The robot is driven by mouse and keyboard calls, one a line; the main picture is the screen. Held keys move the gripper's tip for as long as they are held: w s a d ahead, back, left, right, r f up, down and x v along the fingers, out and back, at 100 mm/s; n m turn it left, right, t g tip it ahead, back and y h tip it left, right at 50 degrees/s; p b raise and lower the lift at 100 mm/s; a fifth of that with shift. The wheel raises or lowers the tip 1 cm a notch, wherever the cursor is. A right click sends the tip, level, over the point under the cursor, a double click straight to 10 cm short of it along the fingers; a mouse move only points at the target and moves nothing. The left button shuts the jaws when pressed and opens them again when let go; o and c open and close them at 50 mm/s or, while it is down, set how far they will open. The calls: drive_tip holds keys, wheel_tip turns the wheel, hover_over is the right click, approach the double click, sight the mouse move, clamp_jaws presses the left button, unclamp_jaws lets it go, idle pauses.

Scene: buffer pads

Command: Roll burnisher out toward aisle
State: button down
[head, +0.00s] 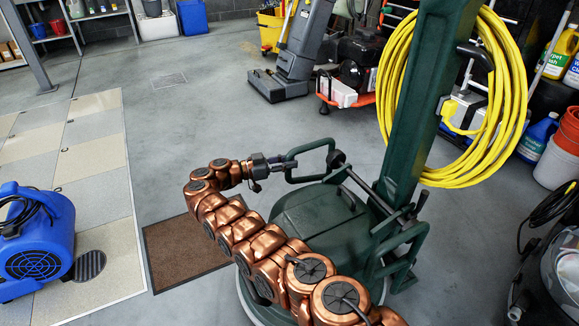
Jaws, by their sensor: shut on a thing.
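The burnisher (312,221) is a dark green floor machine with a low rounded body and a tall upright handle column (417,110). A coiled yellow cord (512,100) hangs on the column. My copper arm reaches across the front of the machine from the bottom of the picture. My gripper (290,163) is at the left end of the green tube loop (318,148) on the burnisher and is shut on it. The fingertips are small in this view. Part of the machine's base is hidden behind my arm.
A blue air mover (38,262) stands on pale floor panels (95,165) at left. A brown mat (175,250) lies beside the burnisher. A grey upright machine (295,55) and a yellow bucket (270,30) stand behind. Bottles and a dark vacuum (550,270) crowd the right. Grey floor (190,120) is open at back left.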

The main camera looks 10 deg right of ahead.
drive_tip(key=shift+s+a, duration=0.1)
drive_tip(key=shift+a, duration=0.15)
drive_tip(key=c, duration=1)
unclamp_jaws()
drive_tip(key=shift+r, duration=0.2)
drive_tip(key=shift+r, duration=4.85)
